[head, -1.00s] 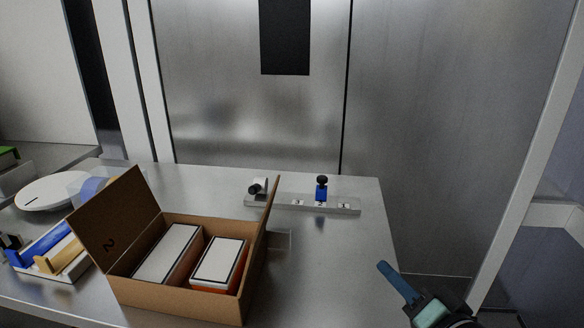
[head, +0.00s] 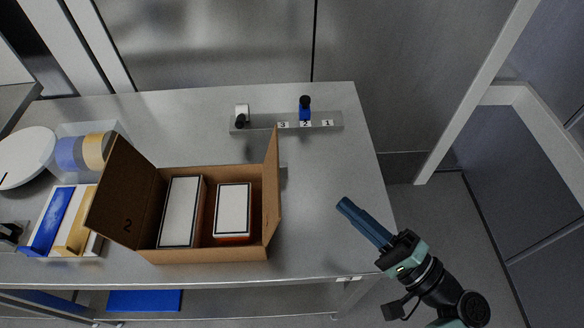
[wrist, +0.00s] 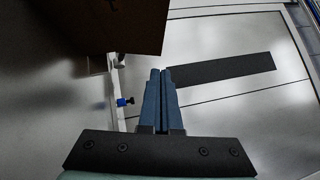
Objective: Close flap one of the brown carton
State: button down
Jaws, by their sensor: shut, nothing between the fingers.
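The brown carton (head: 205,256) stands open on the steel table in the head view. Its left flap (head: 120,200), marked 2, leans outward to the left. Its right flap (head: 273,185) stands nearly upright; no number shows on it from this side. Two white-topped boxes, a left one (head: 181,212) and a right one (head: 233,208), stand inside. My gripper (head: 343,204) is shut and empty, to the right of the carton and apart from it. In the wrist view the blue fingers (wrist: 160,75) are together, and a brown panel (wrist: 120,25) shows at upper left, probably the right flap.
A grey rack (head: 335,121) with numbered places holds a blue stamp-like item (head: 305,108) at the back. A white-and-black item (head: 241,116) stands at its left end. A tray (head: 60,250) and tape rolls (head: 97,150) lie left of the carton. Table between carton and gripper is clear.

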aim_at(278, 166)
jog(key=p+x, duration=0.1)
jog(key=x, duration=0.2)
jog(key=s+a+p+x, duration=0.1)
jog(key=x, duration=0.2)
jog(key=p+x, duration=0.1)
jog(key=x, duration=0.2)
jog(key=shift+s+a+r, duration=0.15)
jog(key=shift+a+r, duration=0.1)
jog(key=shift+a, duration=0.65)
jog(key=shift+r, duration=0.1)
